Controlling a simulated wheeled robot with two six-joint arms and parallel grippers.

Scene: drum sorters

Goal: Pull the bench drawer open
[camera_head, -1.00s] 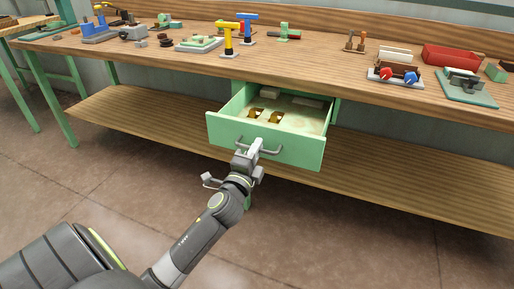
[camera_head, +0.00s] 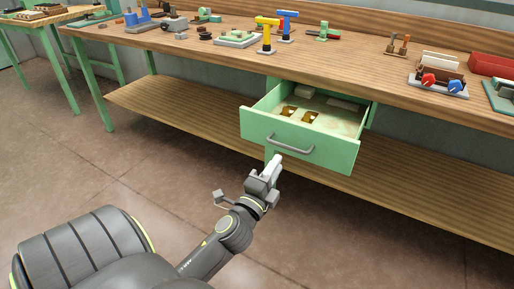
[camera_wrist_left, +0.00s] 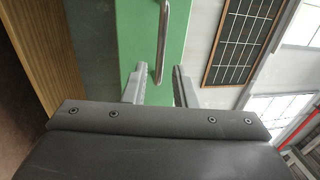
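The green bench drawer (camera_head: 325,151) is pulled out from under the wooden bench, and its inside shows from above. Its grey bar handle (camera_head: 290,145) is on the front panel. My left gripper (camera_head: 275,163) is in front of the drawer, just below and apart from the handle in the head view. In the left wrist view the two fingers of my left gripper (camera_wrist_left: 160,85) stand apart, with the handle (camera_wrist_left: 162,40) ahead of them and nothing held. The green drawer front (camera_wrist_left: 137,40) fills the space behind it. My right gripper is not in view.
The drawer holds brass-coloured pieces (camera_head: 300,115) and pale blocks. The bench top (camera_head: 210,45) carries a yellow tool stand (camera_head: 267,35), a blue one (camera_head: 287,25) and several fixtures. A lower shelf (camera_head: 190,112) runs beneath. The floor in front is clear.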

